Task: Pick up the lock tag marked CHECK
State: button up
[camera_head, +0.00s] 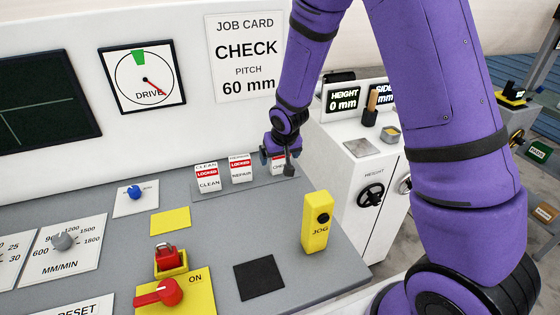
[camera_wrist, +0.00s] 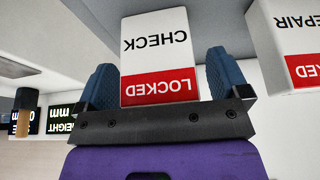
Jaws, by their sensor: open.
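The lock tag marked CHECK (camera_wrist: 157,60) is a white block with a red LOCKED band. It appears upside down in the wrist view. My gripper (camera_wrist: 160,82) is open, with one blue finger pad on each side of this tag. I cannot tell whether either pad touches it. In the head view my gripper (camera_head: 277,155) is at the right end of the tag row and partly hides the CHECK tag (camera_head: 276,170).
The REPAIR tag (camera_head: 241,169) stands close beside the CHECK tag, with the CLEAN tag (camera_head: 207,179) further left. A yellow JOG pendant (camera_head: 317,224) stands nearer on the grey console. A white cabinet (camera_head: 345,185) with HEIGHT and SIDE displays is to the right.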

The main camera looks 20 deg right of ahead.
jog(key=shift+f, duration=0.15)
jog(key=c, duration=1)
